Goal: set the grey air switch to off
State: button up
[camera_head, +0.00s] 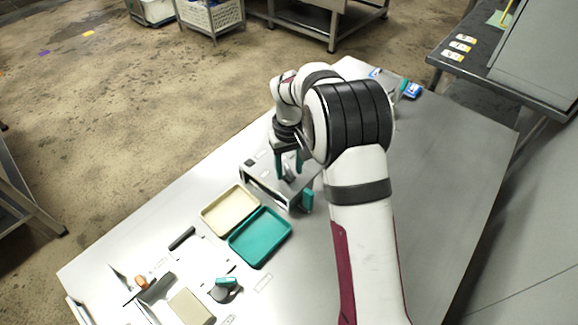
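A low grey control box (264,187) stands on the table near the middle of the view, under my gripper. A small grey lever-like part (288,173) shows on top of it, between and just below my fingertips; it looks like the grey air switch, but its setting is too small to read. My gripper (287,164) points down over the box, with its two teal-tipped fingers apart. I cannot tell whether a finger touches the lever.
An empty cream tray (230,210) and an empty teal tray (260,238) lie in front of the box. A teal block (308,201) is at the box's right end. Several small items, including a beige block (191,306), lie front left. The right of the table (450,170) is clear.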

aim_at(289, 170)
notch_tip(289, 170, up, 16)
dwell(0.5)
dwell(0.3)
